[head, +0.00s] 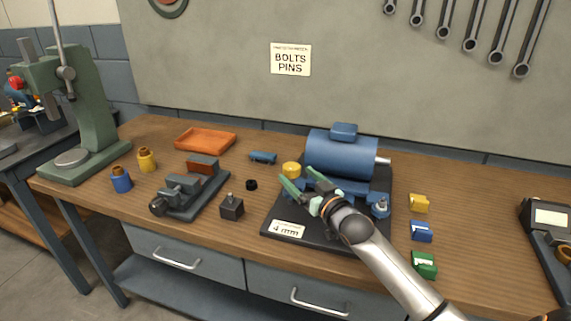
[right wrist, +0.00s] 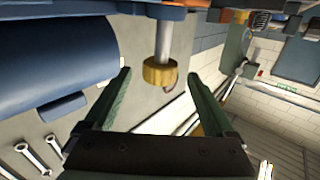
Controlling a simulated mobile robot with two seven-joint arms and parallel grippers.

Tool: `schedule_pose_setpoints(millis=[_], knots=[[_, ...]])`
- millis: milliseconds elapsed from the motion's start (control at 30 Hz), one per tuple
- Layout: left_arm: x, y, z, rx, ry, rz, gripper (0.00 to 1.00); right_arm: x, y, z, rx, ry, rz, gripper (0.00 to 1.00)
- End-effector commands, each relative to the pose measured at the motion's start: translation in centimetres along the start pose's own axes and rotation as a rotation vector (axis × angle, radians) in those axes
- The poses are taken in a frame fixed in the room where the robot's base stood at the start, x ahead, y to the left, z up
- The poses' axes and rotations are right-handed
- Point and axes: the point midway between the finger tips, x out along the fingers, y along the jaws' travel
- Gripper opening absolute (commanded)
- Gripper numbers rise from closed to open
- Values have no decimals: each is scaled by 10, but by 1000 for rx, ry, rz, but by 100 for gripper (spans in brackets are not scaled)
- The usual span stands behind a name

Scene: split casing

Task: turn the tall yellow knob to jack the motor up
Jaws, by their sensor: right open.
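The tall yellow knob (head: 291,169) stands at the left end of the blue motor (head: 342,155), on a dark base plate (head: 265,222). In the right wrist view the knob (right wrist: 160,73) sits on a grey shaft, and that view looks upside down. My right gripper (head: 295,174) is open, its green fingertips close to the knob in the head view. In the right wrist view the fingers of my gripper (right wrist: 159,73) show on either side of the knob with gaps, not touching it. How deep the knob is between them I cannot tell. My left gripper is out of view.
Left of the plate are a dark block (head: 232,207), a black ring (head: 251,184), a small vise (head: 180,194) and an orange tray (head: 205,140). Yellow, blue and green blocks (head: 421,231) line the right side.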

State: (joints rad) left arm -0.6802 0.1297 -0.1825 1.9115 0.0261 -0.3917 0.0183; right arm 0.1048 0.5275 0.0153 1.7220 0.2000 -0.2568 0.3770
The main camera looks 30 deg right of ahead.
Motion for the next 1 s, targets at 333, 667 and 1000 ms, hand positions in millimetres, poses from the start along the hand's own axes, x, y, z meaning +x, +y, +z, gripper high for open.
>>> schedule_pose_setpoints(millis=[333,667,1000], knots=[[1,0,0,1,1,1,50,54,0,0,0,1,0,89],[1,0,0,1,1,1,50,72,-1,0,0,0,-1,89],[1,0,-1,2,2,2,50,72,-1,0,0,0,-1,78]])
